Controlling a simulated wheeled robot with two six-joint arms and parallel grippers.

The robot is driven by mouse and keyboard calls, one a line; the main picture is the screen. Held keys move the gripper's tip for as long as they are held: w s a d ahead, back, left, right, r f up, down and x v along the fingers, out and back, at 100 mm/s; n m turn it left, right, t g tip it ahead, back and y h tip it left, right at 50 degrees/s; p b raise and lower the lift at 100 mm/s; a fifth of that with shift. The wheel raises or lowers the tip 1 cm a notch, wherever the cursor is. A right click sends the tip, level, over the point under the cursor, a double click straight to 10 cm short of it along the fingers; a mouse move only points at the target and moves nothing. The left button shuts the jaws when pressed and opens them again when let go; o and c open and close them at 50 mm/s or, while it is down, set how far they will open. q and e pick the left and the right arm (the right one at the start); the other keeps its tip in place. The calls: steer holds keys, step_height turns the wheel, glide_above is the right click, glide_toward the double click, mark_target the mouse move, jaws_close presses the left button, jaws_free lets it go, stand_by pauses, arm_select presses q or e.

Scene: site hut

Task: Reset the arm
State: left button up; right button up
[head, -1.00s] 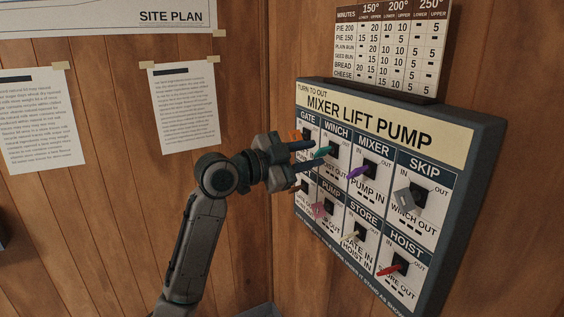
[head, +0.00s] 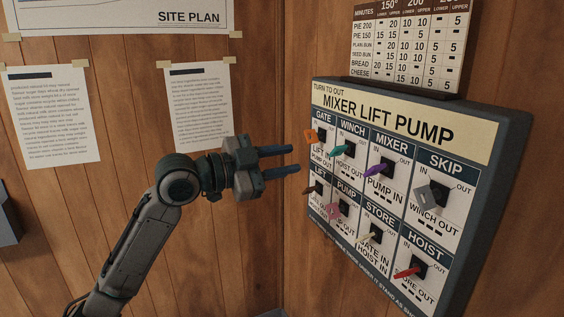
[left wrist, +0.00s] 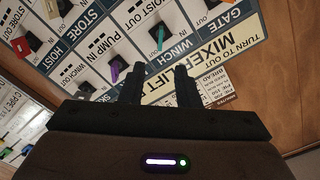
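My left gripper (head: 286,160) is in front of the wall, just left of the switch panel (head: 466,125) in the head view. Its two dark fingers are apart with nothing between them, and they touch no key. The fingers also show apart in the left wrist view (left wrist: 158,85), with the panel beyond. The panel carries coloured keys, among them the orange GATE key (head: 311,136), teal WINCH key (head: 341,150), purple MIXER key (head: 377,170), grey SKIP key (head: 428,195) and red HOIST key (head: 408,271). My right gripper is in neither view.
A baking time chart (head: 408,45) stands above the panel. Paper sheets (head: 52,115) and a site plan (head: 120,18) are fixed to the wooden wall at left. A grey box edge (head: 8,215) shows at far left.

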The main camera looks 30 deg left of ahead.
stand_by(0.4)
